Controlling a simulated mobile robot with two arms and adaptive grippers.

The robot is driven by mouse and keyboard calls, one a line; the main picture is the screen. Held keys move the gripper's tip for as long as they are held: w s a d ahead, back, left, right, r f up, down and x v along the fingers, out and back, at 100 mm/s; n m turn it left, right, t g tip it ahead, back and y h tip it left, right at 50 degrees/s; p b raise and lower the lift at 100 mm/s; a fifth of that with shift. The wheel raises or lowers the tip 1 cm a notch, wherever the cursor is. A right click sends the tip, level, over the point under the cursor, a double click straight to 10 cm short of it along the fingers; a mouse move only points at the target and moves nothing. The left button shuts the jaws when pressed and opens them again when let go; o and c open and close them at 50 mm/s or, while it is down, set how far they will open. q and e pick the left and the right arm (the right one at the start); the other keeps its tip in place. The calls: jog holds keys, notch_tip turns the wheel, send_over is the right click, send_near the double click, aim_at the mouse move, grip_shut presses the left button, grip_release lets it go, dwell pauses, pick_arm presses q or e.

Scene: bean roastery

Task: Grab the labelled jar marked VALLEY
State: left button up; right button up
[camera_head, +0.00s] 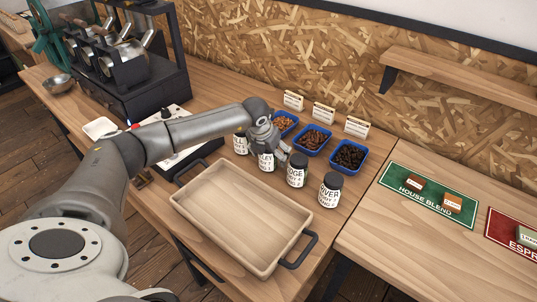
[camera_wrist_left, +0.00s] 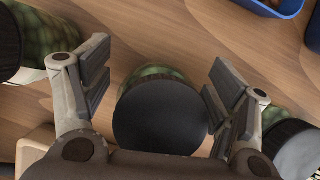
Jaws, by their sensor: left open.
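Several white-labelled jars with black lids stand in a row behind the tray. The second jar from the left (camera_head: 266,161) has a partly covered label that seems to end in "LEY", in keeping with VALLEY. My left gripper (camera_head: 275,147) is at this jar, partly covering it. In the left wrist view the open fingers (camera_wrist_left: 158,75) stand on either side of a jar's black lid (camera_wrist_left: 158,118), with nothing gripped. The leftmost jar (camera_head: 240,143) and the RIDGE jar (camera_head: 297,171) flank it; the RIVER jar (camera_head: 330,191) is at the right end.
An empty wooden tray (camera_head: 198,207) with dark handles lies in front of the jars. Blue bins (camera_head: 330,155) of beans and small signs (camera_head: 324,113) stand behind. Neighbouring jars (camera_wrist_left: 292,145) are close to the fingers. The right table has a HOUSE BLEND mat (camera_head: 402,192).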

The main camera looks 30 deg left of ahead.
pick_arm(q)
jog(key=shift+c, duration=0.3)
jog(key=c, duration=1.2)
jog(key=shift+r, duration=0.2)
